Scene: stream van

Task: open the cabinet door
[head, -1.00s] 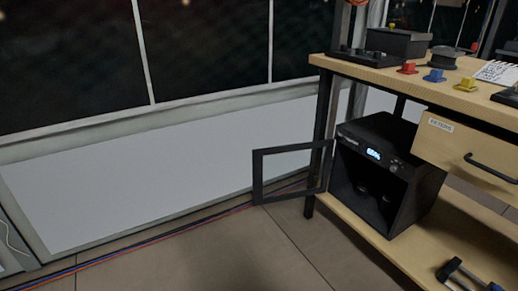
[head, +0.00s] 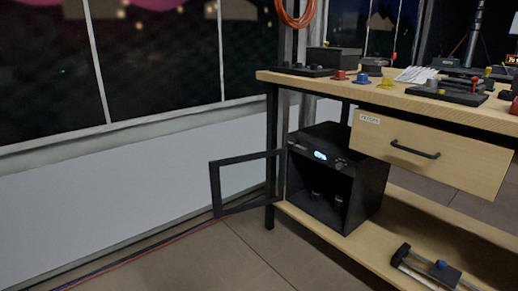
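A black cabinet (head: 368,190) with a small lit display (head: 320,155) stands on the lower shelf of the wooden workbench. Its framed door (head: 215,190) is swung wide open to the left, past the bench leg. The cabinet's front is open and dark inside, with a couple of dark cylindrical items (head: 338,203) showing. Neither of my grippers is in the head view.
The workbench top (head: 300,79) holds several small parts and dark boxes. A clamp-like tool (head: 432,268) lies on the lower shelf (head: 330,245). Cables (head: 150,247) run along the wall; the floor in front is clear.

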